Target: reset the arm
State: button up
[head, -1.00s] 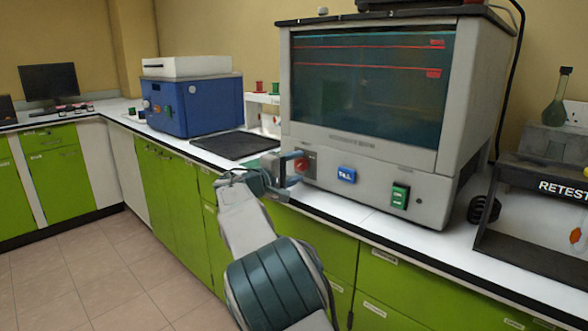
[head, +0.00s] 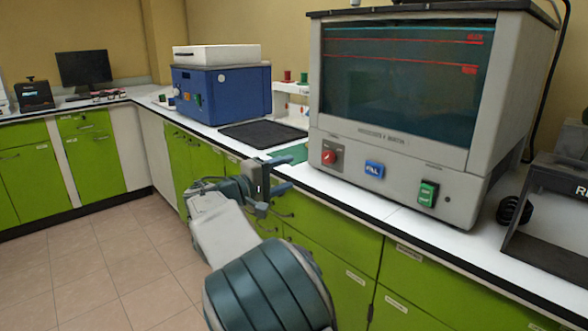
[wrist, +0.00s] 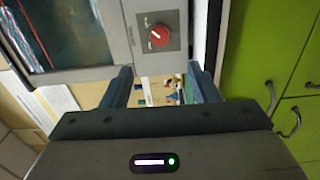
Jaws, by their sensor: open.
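My gripper (head: 284,174) is at the end of my arm, in front of the counter edge, left of and below the big grey machine's control panel. Its two fingers are apart with nothing between them. In the wrist view my gripper (wrist: 163,80) also shows spread fingers, with the counter and small items seen far off between them. The grey machine (head: 400,158) has a dark window, a red knob (head: 328,157), a blue FILL button (head: 374,170) and a green switch (head: 428,193).
Green cabinets (head: 335,262) run below the white counter (head: 365,208), close to my arm. A blue machine (head: 222,98) and a black mat (head: 262,134) are farther back. A dark rack (head: 545,215) stands at right. The tiled floor (head: 110,255) at left is clear.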

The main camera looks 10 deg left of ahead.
jog(key=shift+s+a, duration=0.1)
jog(key=shift+s, duration=0.05)
jog(key=s+d+r+m+g+y+p, duration=0.1)
jog(key=s+d+g+p, duration=0.2)
jog(key=d, duration=0.5)
jog(key=s+d+r+m+g+y+p, duration=0.1)
jog(key=s+d+m+g+p, duration=0.2)
jog(key=d, duration=0.6)
jog(key=s+d+r+g+y+p, duration=0.1)
jog(key=d+g+p, duration=0.2)
jog(key=d+p, duration=0.35)
jog(key=s+d+r+m+y+p, duration=0.1)
jog(key=s+p, duration=0.3)
jog(key=s, duration=0.4)
jog(key=s+d+r+m+g+y+p, duration=0.1)
jog(key=s+d+r+m+y+p, duration=0.1)
jog(key=s, duration=0.7)
jog(key=s+d+r+m+g+y+p, duration=0.1)
jog(key=s+d+r+m+y+p, duration=0.1)
jog(key=s+y+p, duration=0.3)
jog(key=s+d+m, duration=0.1)
jog(key=s, duration=0.3)
jog(key=shift+s+d+p, duration=0.15)
jog(key=shift+d+p, duration=0.2)
jog(key=shift+d, duration=0.05)
